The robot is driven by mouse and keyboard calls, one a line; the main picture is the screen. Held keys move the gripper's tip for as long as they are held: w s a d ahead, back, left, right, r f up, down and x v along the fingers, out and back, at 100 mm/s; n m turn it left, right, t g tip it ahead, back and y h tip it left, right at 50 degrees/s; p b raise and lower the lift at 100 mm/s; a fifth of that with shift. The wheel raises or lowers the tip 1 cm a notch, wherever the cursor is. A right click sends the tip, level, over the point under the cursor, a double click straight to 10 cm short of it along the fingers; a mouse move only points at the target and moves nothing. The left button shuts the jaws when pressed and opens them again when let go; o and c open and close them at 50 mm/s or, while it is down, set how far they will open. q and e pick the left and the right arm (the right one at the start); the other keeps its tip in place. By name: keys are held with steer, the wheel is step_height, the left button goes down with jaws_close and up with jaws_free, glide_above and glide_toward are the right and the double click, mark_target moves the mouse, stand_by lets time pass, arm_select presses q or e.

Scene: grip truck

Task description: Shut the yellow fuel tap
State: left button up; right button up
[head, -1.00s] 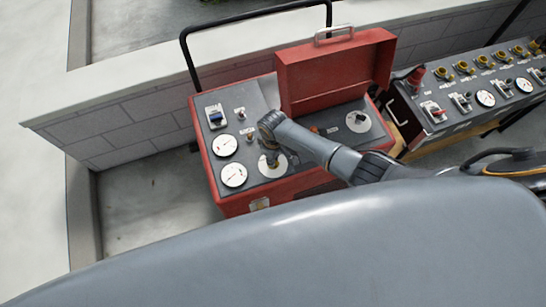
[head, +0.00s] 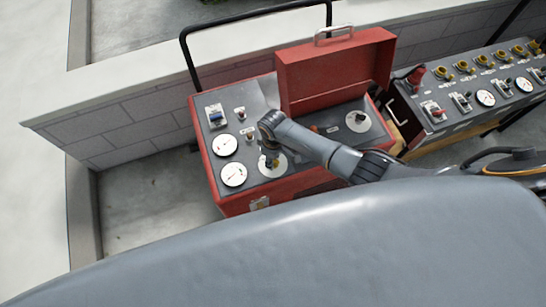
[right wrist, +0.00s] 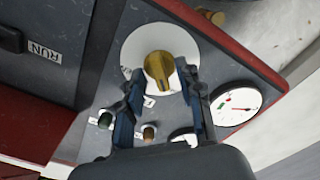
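The yellow fuel tap (right wrist: 160,68) is a round knob with a raised bar on a white disc (right wrist: 135,50), seen in the right wrist view. In the head view the disc (head: 279,169) shows on the front of the red-edged panel, and my gripper hides most of the tap. My right gripper (right wrist: 157,82) is open, with one finger on each side of the tap's near part and small gaps showing. In the head view my right gripper (head: 270,160) points down over the disc. My left gripper is not in view.
The red console (head: 238,210) has gauges (head: 233,175), a blue switch (head: 216,116) and a raised red lid box (head: 335,70) behind my arm. A second dial (head: 358,121) sits to the right. Another control panel (head: 480,95) stands farther right. A low wall (head: 130,125) runs behind.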

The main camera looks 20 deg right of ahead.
steer(key=shift+r, duration=0.1)
step_height(320, 180, up, 12)
stand_by(0.6)
stand_by(0.4)
